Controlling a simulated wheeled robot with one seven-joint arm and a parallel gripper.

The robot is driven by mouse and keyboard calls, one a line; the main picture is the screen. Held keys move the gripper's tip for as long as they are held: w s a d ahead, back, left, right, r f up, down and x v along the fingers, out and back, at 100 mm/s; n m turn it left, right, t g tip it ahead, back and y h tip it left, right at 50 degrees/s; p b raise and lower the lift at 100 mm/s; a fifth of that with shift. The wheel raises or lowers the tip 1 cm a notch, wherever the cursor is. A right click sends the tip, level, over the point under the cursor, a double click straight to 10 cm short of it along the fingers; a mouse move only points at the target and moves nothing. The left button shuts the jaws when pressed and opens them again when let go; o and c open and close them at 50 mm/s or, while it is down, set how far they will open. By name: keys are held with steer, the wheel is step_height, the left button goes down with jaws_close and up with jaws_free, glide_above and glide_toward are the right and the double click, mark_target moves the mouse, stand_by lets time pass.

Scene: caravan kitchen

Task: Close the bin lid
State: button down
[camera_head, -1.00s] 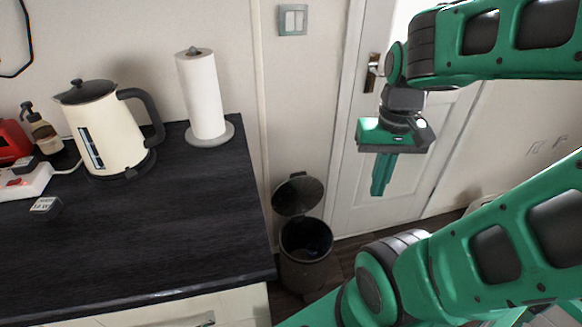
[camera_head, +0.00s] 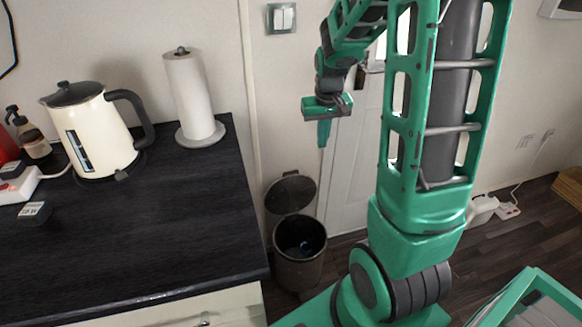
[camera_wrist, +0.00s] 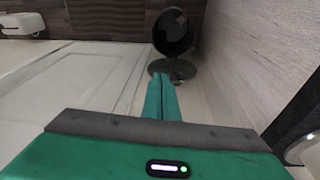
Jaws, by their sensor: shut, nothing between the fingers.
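The bin (camera_head: 299,262) stands on the floor between the counter's end and the door. Its round dark lid (camera_head: 290,194) is open, tilted up at the back near the wall. My gripper (camera_head: 323,145) is above the bin and a little to its right, in front of the door, fingers pointing down, shut and empty. It is apart from the lid. In the wrist view the closed fingers (camera_wrist: 162,84) overlap the near side of the lid (camera_wrist: 174,69), and the bin's open mouth (camera_wrist: 173,30) lies beyond it.
The black counter (camera_head: 130,240) is left of the bin, with a kettle (camera_head: 95,130) and a paper towel roll (camera_head: 189,95) on it. The white door (camera_head: 350,185) is behind my gripper.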

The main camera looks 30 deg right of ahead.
steer(key=w+d+f+t, duration=0.1)
steer(key=w+f, duration=0.7)
steer(key=w, duration=0.2)
steer(key=n, duration=0.2)
glide_toward(291, 165)
steer(key=shift+t, duration=0.4)
step_height(291, 165, down, 8)
steer(key=shift+a+r, duration=0.1)
steer(key=shift+a, duration=0.1)
